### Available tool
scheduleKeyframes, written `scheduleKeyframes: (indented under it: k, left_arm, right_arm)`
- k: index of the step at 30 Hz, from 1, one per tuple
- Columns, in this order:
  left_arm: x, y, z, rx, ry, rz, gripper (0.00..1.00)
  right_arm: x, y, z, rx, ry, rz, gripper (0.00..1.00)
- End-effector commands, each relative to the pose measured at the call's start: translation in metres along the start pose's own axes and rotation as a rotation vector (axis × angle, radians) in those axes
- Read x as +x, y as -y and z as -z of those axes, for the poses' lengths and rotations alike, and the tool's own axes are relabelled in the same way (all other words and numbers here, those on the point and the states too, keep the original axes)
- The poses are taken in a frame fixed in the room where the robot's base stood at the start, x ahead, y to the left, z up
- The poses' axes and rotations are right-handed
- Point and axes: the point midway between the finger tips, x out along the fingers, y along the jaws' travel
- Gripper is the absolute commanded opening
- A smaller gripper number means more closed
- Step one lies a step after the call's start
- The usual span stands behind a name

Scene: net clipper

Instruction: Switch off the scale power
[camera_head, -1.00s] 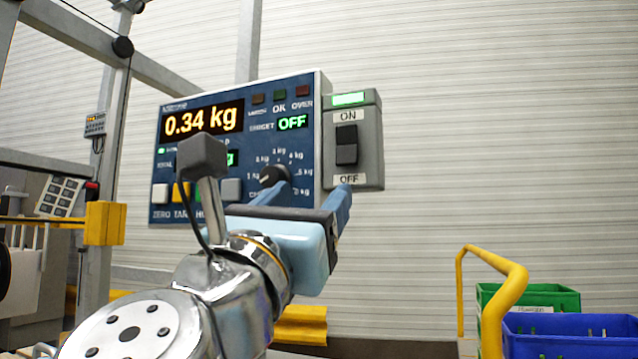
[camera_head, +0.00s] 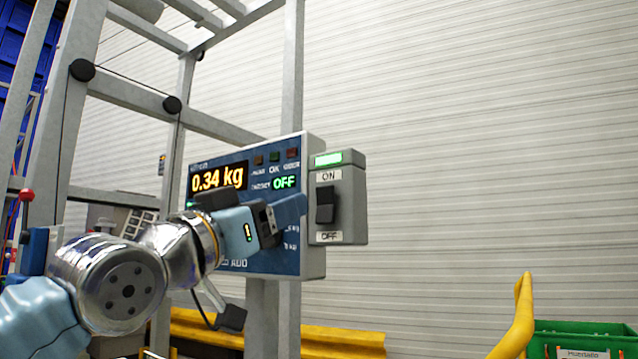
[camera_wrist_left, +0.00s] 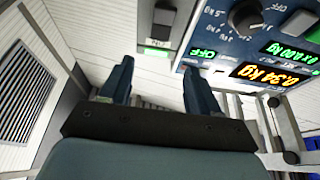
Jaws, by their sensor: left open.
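The scale panel (camera_head: 316,262) is a blue-faced box with an orange readout of 0.34 kg (camera_head: 218,178). On its right side is a grey power switch box (camera_head: 352,210) with a black rocker (camera_head: 325,205) between ON above and OFF below. Its green lamp (camera_head: 328,159) is lit. My left gripper (camera_head: 284,217) is open and empty, in front of the panel just left of the switch box, hiding the knob and lower buttons. In the left wrist view, turned upside down, the rocker (camera_wrist_left: 165,16) shows beyond and between my open fingers (camera_wrist_left: 158,85). My right gripper is out of view.
A grey metal frame (camera_head: 290,80) stands behind and left of the panel. A yellow rail (camera_head: 518,320) and green crate (camera_head: 580,336) are at the lower right. The space right of the switch box, before the ribbed wall (camera_head: 480,130), is clear.

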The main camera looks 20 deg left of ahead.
Motion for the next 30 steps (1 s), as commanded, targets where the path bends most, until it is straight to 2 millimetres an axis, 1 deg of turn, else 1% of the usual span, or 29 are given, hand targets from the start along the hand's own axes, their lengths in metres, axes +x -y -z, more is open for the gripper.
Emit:
scheduleKeyframes:
  k: [1, 6, 9, 12, 15, 18, 26, 27, 29, 30]
  left_arm:
    - [0.015, -0.001, 0.003, -0.001, 0.002, -0.001, 0.62]
    - [0.056, -0.001, 0.004, -0.003, 0.001, -0.002, 0.62]
    - [0.076, -0.001, 0.004, -0.004, 0.0, -0.003, 0.62]
    - [0.091, -0.001, 0.004, -0.004, 0.0, -0.003, 0.62]
    - [0.101, -0.001, 0.003, -0.004, -0.002, -0.003, 0.62]
    - [0.106, -0.001, 0.002, -0.005, -0.002, -0.003, 0.62]
    - [0.106, -0.001, 0.001, -0.005, -0.003, -0.002, 0.62]
    - [0.106, -0.001, 0.001, -0.005, -0.003, -0.002, 0.59]
    - [0.106, -0.001, 0.001, -0.005, -0.003, -0.003, 0.49]
    - [0.106, -0.001, 0.001, -0.005, -0.003, -0.003, 0.43]
  right_arm:
    - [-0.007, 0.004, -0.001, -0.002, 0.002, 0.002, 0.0]
    - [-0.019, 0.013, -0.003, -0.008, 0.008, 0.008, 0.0]
    - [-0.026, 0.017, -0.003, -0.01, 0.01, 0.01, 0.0]
    - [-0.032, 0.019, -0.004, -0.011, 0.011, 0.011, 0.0]
    - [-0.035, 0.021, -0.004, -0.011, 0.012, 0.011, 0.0]
    - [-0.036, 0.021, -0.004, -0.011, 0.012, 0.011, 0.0]
    - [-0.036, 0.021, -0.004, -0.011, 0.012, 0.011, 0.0]
    - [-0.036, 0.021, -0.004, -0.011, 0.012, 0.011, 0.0]
    - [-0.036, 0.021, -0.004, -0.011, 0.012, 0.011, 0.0]
    - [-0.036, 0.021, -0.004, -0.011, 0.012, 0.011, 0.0]
